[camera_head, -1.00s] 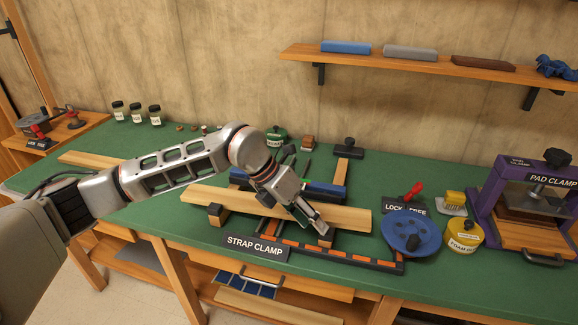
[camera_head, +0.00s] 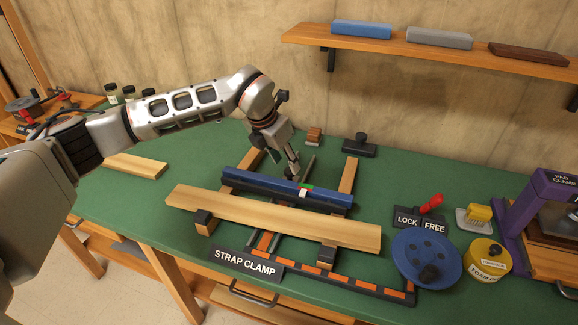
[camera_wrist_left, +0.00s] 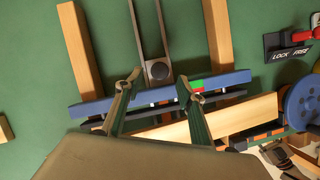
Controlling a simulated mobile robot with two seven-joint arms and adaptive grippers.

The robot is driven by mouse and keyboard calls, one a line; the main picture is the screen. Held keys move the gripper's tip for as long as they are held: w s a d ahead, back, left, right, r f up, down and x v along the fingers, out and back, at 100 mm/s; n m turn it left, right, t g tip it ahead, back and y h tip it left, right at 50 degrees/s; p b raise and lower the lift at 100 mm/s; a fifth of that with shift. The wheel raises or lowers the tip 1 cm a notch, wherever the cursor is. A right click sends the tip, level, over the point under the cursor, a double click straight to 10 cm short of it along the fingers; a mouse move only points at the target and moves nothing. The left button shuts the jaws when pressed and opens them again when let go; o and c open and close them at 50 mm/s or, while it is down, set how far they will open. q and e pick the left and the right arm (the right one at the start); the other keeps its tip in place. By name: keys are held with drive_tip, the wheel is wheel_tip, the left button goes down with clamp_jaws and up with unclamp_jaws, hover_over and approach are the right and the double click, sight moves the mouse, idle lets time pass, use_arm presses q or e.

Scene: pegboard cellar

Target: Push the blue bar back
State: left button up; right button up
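The blue bar (camera_head: 245,186) lies across two wooden rails on the green bench, behind a long pale plank (camera_head: 280,216). It also shows in the wrist view (camera_wrist_left: 225,81), with a green, red and white marking near its right part. My right gripper is not in view.
The STRAP CLAMP sign (camera_head: 246,263) and an orange-marked dark frame (camera_head: 345,282) lie in front. A blue disc (camera_head: 427,257), LOCK/FREE lever (camera_head: 430,204) and yellow tin (camera_head: 488,259) stand right. A dark-handled block (camera_head: 360,145) sits behind. The shelf (camera_head: 430,51) hangs above.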

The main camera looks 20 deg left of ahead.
sight(289, 171)
use_arm(q)
drive_tip(key=x, duration=0.3)
drive_tip(key=shift+r, duration=0.1)
drive_tip(key=shift+w+d+f, duration=0.1)
drive_tip(key=shift+w+f, duration=0.15)
drive_tip(key=shift+f, duration=0.3)
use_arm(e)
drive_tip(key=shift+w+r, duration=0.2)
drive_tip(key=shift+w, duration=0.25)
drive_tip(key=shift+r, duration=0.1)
